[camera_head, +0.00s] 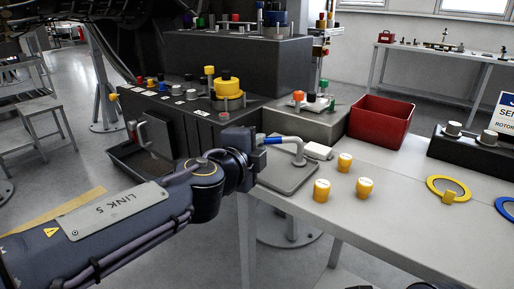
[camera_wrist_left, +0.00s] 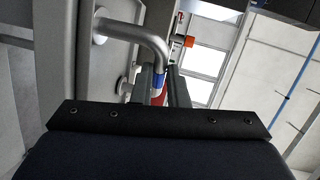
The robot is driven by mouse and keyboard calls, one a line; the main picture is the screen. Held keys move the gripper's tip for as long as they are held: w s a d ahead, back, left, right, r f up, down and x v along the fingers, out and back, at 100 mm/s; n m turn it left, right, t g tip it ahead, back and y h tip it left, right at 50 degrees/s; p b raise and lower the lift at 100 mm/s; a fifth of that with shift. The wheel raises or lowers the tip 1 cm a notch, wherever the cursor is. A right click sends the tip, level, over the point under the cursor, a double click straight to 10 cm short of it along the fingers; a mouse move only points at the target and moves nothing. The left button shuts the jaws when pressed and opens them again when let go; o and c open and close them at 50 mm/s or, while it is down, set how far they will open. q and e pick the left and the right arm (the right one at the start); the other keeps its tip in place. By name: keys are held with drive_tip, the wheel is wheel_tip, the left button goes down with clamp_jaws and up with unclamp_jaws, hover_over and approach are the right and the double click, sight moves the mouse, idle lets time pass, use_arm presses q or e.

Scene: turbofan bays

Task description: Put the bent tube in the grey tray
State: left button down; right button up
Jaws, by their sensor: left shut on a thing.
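The bent tube (camera_head: 297,147) is silver with a blue end and a round flange at its lower end. My left gripper (camera_head: 262,139) is shut on its blue end. The tube also shows in the left wrist view (camera_wrist_left: 146,35), its blue band between the fingers (camera_wrist_left: 162,88). The grey tray (camera_head: 285,188) lies at the table's left end, below the tube. The flange end points down over the tray; I cannot tell whether it touches the tray floor. My right gripper is not in view.
A white block (camera_head: 318,151) sits by the tray's back right corner. Yellow caps (camera_head: 321,190) stand right of the tray. A red bin (camera_head: 381,120) and a grey box with knobs (camera_head: 305,122) stand behind. Yellow (camera_head: 447,187) and blue rings lie further right.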

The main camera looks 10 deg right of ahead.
use_arm(q)
drive_tip(key=shift+f, duration=0.15)
drive_tip(key=c, duration=1.4)
unclamp_jaws()
drive_tip(key=shift+c, duration=0.2)
